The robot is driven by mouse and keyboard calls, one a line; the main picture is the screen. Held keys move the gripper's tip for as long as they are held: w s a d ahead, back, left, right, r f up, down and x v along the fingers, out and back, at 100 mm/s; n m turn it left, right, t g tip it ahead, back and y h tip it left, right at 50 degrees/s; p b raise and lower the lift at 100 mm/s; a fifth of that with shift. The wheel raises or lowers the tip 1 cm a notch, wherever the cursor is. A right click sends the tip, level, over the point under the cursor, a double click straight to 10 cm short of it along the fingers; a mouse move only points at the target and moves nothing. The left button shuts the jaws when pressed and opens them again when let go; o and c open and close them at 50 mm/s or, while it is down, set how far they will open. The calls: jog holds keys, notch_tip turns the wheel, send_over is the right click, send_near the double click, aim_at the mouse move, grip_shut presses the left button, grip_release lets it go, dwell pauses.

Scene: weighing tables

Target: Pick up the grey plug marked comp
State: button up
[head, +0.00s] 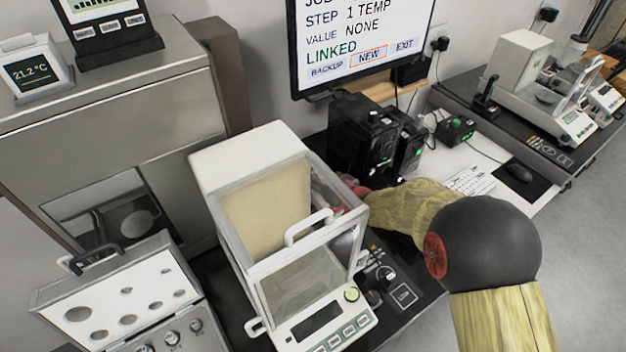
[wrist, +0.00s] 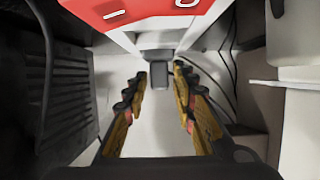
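In the wrist view, a small dark grey plug-like block (wrist: 159,76) sits near the middle, below a lighter grey piece. No mark on it can be read, so I cannot tell whether it is the one marked comp. My gripper (wrist: 161,84) is open, with its two fingertips on either side of the block and a visible gap on each side. How far the block is beyond the tips is hard to tell. In the head view, my arm reaches behind the glass-fronted balance (head: 322,313), which hides my gripper and the plug.
Black boxes with green lights (head: 366,140) stand behind my arm, below the monitor (head: 362,40). In the wrist view, a black ribbed panel (wrist: 68,100) is at left and dark cables (wrist: 215,70) at right.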

grip_shut()
jog(key=shift+r, duration=0.1)
